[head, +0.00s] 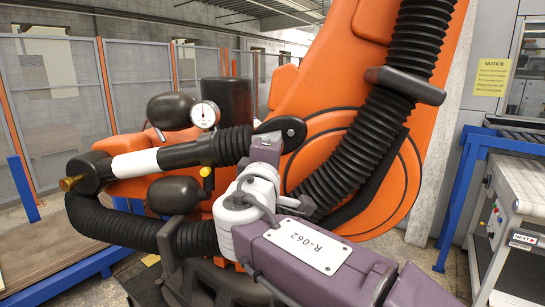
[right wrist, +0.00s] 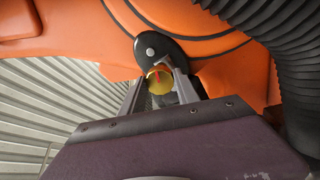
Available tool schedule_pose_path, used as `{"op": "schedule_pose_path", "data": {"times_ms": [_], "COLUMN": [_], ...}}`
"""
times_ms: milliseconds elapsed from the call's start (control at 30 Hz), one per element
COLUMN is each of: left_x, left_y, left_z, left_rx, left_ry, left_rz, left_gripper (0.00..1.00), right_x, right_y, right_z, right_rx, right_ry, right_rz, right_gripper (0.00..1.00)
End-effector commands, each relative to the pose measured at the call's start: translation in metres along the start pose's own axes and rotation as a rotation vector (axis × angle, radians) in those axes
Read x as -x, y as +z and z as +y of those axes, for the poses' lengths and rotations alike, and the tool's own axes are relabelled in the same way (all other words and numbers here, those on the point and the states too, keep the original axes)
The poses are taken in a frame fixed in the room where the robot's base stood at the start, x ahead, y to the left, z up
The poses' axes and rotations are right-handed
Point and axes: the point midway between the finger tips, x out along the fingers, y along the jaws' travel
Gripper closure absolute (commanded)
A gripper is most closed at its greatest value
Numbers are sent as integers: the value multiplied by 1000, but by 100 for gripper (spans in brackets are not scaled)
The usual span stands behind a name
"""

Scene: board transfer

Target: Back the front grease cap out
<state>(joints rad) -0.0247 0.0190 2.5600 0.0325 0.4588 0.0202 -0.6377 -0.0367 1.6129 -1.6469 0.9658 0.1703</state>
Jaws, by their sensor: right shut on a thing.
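The front grease cap (right wrist: 160,88) is a small brass-yellow cap with a red mark, seen in the right wrist view. It sits at the lower end of a dark rounded bracket (right wrist: 153,48) on the orange machine. My right gripper (right wrist: 160,84) has one finger on each side of the cap and is shut on it. In the head view the right gripper (head: 267,143) reaches up to the same dark bracket (head: 290,128), and the cap is hidden there. I cannot tell whether the cap is still seated. My left gripper is not in view.
A large orange machine arm (head: 340,85) with a black ribbed hose (head: 415,45) fills the middle. A pressure gauge (head: 205,114), black rounded parts and another brass fitting (head: 70,183) are at left. A conveyor bench (head: 520,190) stands at right, fence panels (head: 70,80) at left.

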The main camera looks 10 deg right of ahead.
Motion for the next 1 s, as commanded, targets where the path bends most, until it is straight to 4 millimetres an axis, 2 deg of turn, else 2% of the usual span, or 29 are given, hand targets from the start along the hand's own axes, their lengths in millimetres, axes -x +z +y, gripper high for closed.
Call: {"op": "schedule_pose_path", "data": {"times_ms": [467,1000], "left_x": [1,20], "left_y": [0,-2], "left_z": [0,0], "left_rx": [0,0], "left_ry": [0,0], "left_rz": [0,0], "left_gripper": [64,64], "right_x": [0,0], "right_y": [1,1], "right_z": [2,4], "right_rx": [450,963], "right_ry": [1,2], "right_rz": [26,58], "right_gripper": [100,100]}}
